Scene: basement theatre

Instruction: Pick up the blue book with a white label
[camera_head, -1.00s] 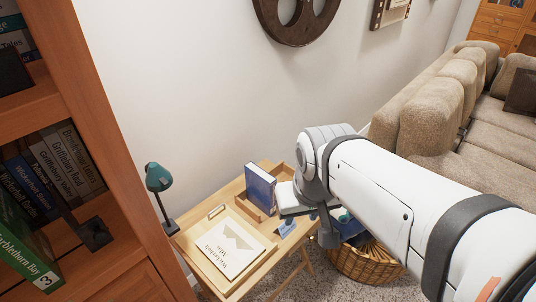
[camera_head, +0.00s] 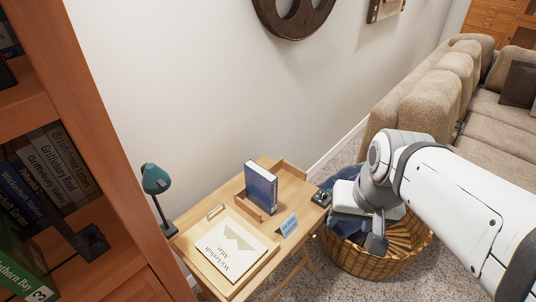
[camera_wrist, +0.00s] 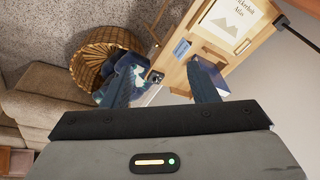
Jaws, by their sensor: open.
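The blue book (camera_head: 261,187) stands upright at the back of a small wooden table (camera_head: 214,285), its dark blue cover facing the front left. I cannot make out a white label on it. In the wrist view the book (camera_wrist: 216,80) is partly hidden behind the right finger. My gripper (camera_wrist: 160,82) is open, its two dark fingers well apart with nothing held between them. In the head view my gripper (camera_head: 322,198) is to the right of the book, apart from it, near the table's right edge and the basket.
A Wickerhilt Atlas (camera_head: 230,250) lies on the table, with a small blue card (camera_head: 289,224) beside it. A teal lamp (camera_head: 156,180) stands at the left. A wicker basket (camera_head: 375,264) is on the floor right of the table. A bookshelf (camera_head: 112,165) and sofa (camera_head: 425,103) flank the area.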

